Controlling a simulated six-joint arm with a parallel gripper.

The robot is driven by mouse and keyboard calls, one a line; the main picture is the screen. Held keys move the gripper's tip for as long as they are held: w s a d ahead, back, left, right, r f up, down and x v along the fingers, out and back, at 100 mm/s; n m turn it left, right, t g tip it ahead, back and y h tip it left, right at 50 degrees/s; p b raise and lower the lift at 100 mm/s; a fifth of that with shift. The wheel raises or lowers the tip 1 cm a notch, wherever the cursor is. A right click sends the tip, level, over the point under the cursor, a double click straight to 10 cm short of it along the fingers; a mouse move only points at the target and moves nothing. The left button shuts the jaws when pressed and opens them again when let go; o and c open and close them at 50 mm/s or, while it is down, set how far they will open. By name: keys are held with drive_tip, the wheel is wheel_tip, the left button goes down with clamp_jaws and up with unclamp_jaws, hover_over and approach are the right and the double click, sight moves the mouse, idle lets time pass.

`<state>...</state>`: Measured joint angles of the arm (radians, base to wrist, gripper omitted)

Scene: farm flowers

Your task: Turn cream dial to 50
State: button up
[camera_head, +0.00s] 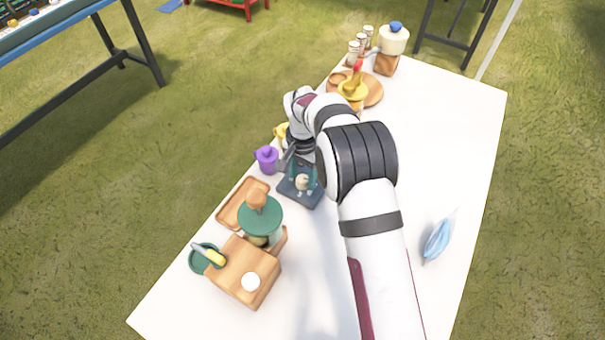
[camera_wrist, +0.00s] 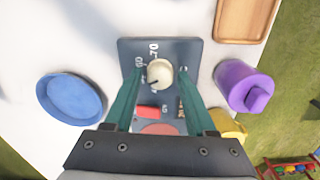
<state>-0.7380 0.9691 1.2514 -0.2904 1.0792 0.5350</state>
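The cream dial (camera_wrist: 159,73) sits on a dark grey panel (camera_wrist: 128,47) in the wrist view. White numbers ring it; "70" and "60" read near its upper left. A dark mark on the dial points to the lower left. My gripper (camera_wrist: 160,72) has teal fingers, one on each side of the dial, with a small gap on both sides. It is open and holds nothing. In the head view the dial (camera_head: 302,182) and the panel (camera_head: 298,198) lie just below my gripper (camera_head: 305,170). The panel's lower part is partly hidden by my gripper.
A purple mug (camera_wrist: 243,87), yellow item (camera_wrist: 228,124) and wooden tray (camera_wrist: 244,18) stand right of the panel in the wrist view. A blue bowl (camera_wrist: 72,98) is left. A red block (camera_wrist: 148,112) lies on the panel. A green-lidded jar (camera_head: 261,218) stands nearby.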

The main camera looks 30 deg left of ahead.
sight(302, 179)
drive_tip(key=shift+o, duration=0.8)
wheel_tip(302, 179, up, 16)
drive_tip(key=shift+f, duration=0.1)
